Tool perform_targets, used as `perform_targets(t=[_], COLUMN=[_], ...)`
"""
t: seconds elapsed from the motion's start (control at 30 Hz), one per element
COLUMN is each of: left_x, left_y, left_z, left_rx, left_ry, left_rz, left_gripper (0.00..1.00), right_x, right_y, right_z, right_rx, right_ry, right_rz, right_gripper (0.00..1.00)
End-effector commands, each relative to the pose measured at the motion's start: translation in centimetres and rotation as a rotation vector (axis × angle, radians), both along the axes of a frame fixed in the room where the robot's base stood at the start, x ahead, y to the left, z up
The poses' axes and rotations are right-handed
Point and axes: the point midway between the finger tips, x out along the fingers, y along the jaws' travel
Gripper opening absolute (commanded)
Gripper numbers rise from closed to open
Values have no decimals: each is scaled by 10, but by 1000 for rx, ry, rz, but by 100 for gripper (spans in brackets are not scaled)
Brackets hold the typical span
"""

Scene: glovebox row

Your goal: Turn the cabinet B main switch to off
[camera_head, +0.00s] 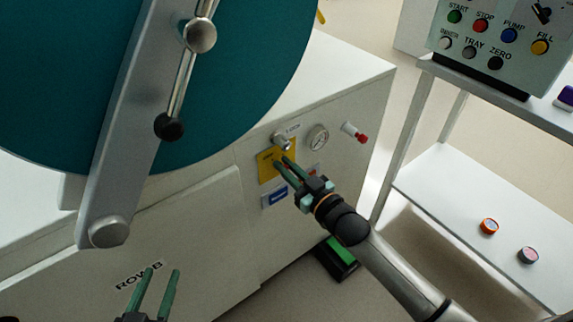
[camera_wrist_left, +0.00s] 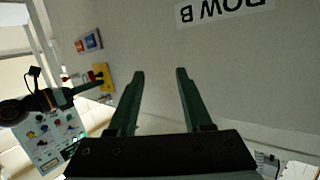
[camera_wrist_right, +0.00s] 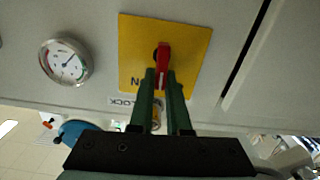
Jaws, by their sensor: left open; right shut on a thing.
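The main switch is a red handle (camera_wrist_right: 163,62) on a yellow plate (camera_wrist_right: 195,45) in the right wrist view. The handle points up and down in that picture. The plate also shows on the white cabinet front in the head view (camera_head: 264,166). My right gripper (camera_wrist_right: 163,76) is shut on the red handle, its fingers covering the lower part. Lettering beside the handle is partly hidden; an N shows. In the head view my right gripper (camera_head: 281,162) reaches the plate. My left gripper (camera_head: 163,268) is open and empty in front of the ROW B lettering (camera_head: 139,276).
A round gauge (camera_head: 317,138) and a red-tipped knob (camera_head: 358,133) sit right of the plate. A blue label (camera_head: 276,196) is below it. A large teal round door (camera_head: 225,75) stands at upper left. A button panel (camera_head: 500,50) and shelf (camera_head: 465,215) stand at right.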

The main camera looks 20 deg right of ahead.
Motion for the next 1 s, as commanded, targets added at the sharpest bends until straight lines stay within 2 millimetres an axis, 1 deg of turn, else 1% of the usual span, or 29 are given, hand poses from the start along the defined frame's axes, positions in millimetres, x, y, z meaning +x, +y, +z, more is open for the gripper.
perform_targets(t=[0.17, 0.3, 0.4, 0.53, 0.8, 1.0], left_x=[-19, -40, -55, -72, -70, -70], left_y=[0, -1, -2, -3, -3, -3], left_z=[-42, -75, -94, -112, -108, -108], left_rx=[-2, -1, 0, -2, -2, -2], left_ry=[192, 344, 437, 529, 526, 525], left_rz=[14, 21, 23, 25, 24, 24], left_gripper=[50, 50, 50, 50, 50, 50], right_x=[-1, -2, -2, -3, -3, -3], right_y=[3, 5, 6, 8, 10, 10], right_z=[2, 1, 1, 0, -2, -3], right_rx=[-100, -195, -258, -333, -430, -451], right_ry=[-35, -70, -94, -121, -156, -165], right_rz=[0, 0, 0, 0, 1, 1], right_gripper=[0, 0, 0, 0, 0, 0])
